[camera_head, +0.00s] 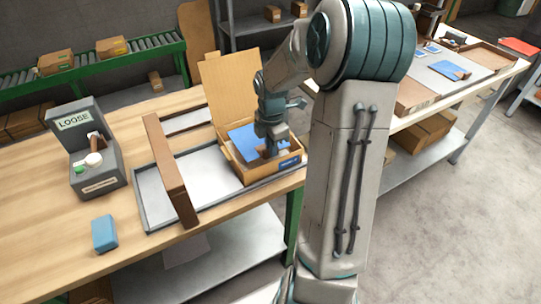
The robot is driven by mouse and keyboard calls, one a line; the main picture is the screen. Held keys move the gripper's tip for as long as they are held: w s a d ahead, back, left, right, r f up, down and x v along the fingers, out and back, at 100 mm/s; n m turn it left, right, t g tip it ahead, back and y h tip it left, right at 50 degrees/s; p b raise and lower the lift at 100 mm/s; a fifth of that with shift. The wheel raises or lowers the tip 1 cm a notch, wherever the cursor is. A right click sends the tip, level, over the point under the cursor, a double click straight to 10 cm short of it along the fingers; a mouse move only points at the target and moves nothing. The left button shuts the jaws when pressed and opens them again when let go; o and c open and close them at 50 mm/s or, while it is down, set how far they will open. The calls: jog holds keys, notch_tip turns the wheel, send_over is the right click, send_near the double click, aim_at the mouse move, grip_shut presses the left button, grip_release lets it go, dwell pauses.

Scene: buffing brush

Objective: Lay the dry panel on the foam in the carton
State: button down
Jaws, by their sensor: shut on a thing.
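The open carton (266,174) stands on a grey tray on the wooden bench, its lid (232,90) raised at the back. A flat blue panel (243,139) lies inside the carton's walls, close to level. My gripper (269,150) points down into the carton over the panel's right part. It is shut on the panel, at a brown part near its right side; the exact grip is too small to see. The foam is hidden or cannot be told apart, so I cannot tell whether the panel touches it.
A brown upright board (170,170) stands on the grey tray (150,205), left of the carton. A grey "LOOSE" box (92,150) and a blue block (104,234) are further left. My arm hides the right bench end. Another table (487,82) stands at the right.

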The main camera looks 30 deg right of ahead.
jog(key=shift+w+f, duration=0.15)
jog(key=shift+w, duration=0.05)
jog(key=shift+f, duration=1.95)
jog(key=shift+f, duration=0.15)
jog(key=c, duration=1.8)
grip_release()
